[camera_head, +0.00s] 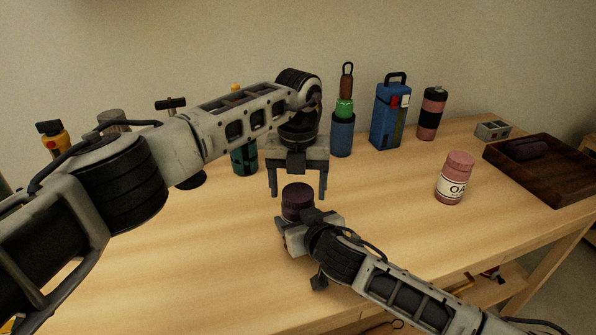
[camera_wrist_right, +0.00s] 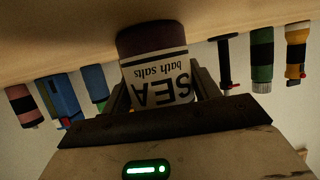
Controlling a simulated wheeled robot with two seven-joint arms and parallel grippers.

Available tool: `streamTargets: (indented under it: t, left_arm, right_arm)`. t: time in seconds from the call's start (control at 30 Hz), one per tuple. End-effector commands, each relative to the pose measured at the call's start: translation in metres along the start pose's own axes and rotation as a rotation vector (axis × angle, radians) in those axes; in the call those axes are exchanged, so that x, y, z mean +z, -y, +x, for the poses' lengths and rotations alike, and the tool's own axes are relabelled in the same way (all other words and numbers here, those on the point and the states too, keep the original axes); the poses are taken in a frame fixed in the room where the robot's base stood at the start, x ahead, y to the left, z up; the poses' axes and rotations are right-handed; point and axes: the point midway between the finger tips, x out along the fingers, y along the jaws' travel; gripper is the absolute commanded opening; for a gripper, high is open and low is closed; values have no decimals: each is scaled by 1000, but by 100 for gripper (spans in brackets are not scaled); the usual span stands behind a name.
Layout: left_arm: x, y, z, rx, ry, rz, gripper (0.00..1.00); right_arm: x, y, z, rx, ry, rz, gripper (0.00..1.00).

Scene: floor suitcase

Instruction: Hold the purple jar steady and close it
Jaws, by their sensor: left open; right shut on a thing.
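The purple jar (camera_head: 298,202) stands upright on the wooden table, its dark purple upper part showing in the head view. In the upside-down right wrist view the jar (camera_wrist_right: 155,42) shows its white label reading "SEA bath salts". My right gripper (camera_head: 290,228) is shut around the jar's sides, with a finger on each side. My left gripper (camera_head: 298,190) is open and points down just above the jar, its two fingers spread wider than the jar's top. It appears empty. I cannot tell whether the jar's top is a lid or an open rim.
A pink jar (camera_head: 456,178) stands to the right. A dark wooden tray (camera_head: 560,182) holds a dark purple rounded item (camera_head: 530,149). Behind stand a blue box-shaped container (camera_head: 390,117), a blue cup (camera_head: 342,137), a pink-and-black bottle (camera_head: 431,113) and a teal container (camera_head: 244,160).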

Motion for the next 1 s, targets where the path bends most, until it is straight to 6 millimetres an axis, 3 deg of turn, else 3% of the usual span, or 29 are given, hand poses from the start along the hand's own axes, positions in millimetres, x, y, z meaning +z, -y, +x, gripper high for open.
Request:
streamTargets:
  t: [0.33, 0.5, 0.67, 1.0]
  left_arm:
    - [0, 0, 4, 0, 0, 0, 74]
    - [0, 0, 3, 0, 0, 0, 29]
    - [0, 0, 3, 0, 0, 6, 29]
    - [0, 0, 3, 0, 0, 295, 29]
  right_arm:
    - [0, 0, 0, 0, 0, 0, 0]
    - [0, 0, 0, 0, 0, 0, 0]
    - [0, 0, 0, 0, 0, 0, 0]
    - [0, 0, 0, 0, 0, 0, 0]
